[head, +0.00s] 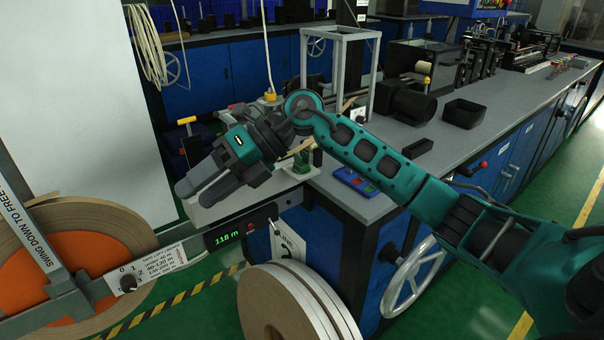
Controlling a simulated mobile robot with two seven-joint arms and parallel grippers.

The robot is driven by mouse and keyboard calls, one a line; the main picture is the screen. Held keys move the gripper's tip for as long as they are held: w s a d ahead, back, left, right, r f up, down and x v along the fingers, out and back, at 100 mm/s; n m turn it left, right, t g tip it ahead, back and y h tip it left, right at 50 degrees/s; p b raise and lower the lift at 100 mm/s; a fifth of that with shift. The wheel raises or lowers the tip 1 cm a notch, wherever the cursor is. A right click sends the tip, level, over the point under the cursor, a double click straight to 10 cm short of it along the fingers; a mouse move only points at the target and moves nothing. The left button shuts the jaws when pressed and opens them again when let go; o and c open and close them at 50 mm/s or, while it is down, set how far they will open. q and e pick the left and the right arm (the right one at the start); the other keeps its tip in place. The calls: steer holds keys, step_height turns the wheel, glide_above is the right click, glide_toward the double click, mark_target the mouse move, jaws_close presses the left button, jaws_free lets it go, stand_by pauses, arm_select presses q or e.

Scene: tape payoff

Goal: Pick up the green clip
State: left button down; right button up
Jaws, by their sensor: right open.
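My right gripper (194,193) reaches in from the right, with its grey fingers pointing down and left above the payoff rail. It is open, and no object shows between its fingers. A small blue tray (349,178) with little coloured pieces, red and green among them, lies on the near corner of the bench, right of the gripper and under my forearm. A dark green part (302,163) stands at the bench corner, partly behind my wrist. I cannot tell for sure which green item is the clip. My left gripper is not in view.
A large tape roll with an orange core (62,262) sits at left. A meter reading 118 m (228,237) is on the rail. More rolls (275,305) stand below. The grey bench (440,145) holds a black bin (463,113) and a metal frame (341,35).

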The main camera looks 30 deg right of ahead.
steer(key=w+d+r+t+h+b, duration=0.1)
steer(key=w+d+h+b, duration=0.15)
steer(key=d+h, duration=0.55)
steer(key=m+t+h, duration=0.1)
steer(key=m+h, duration=0.2)
steer(key=h, duration=0.1)
glide_toward(302, 153)
steer(key=x, duration=0.1)
steer(key=b+x, duration=0.1)
steer(key=x, duration=0.1)
steer(key=b+x, duration=0.1)
steer(key=x, duration=0.1)
steer(key=shift+w+a+f, duration=0.15)
steer(key=shift+a, duration=0.1)
steer(key=b+x, duration=0.1)
steer(key=x, duration=0.4)
steer(key=shift+d+f, duration=0.15)
steer(key=c, duration=1)
steer(key=shift+c, duration=0.2)
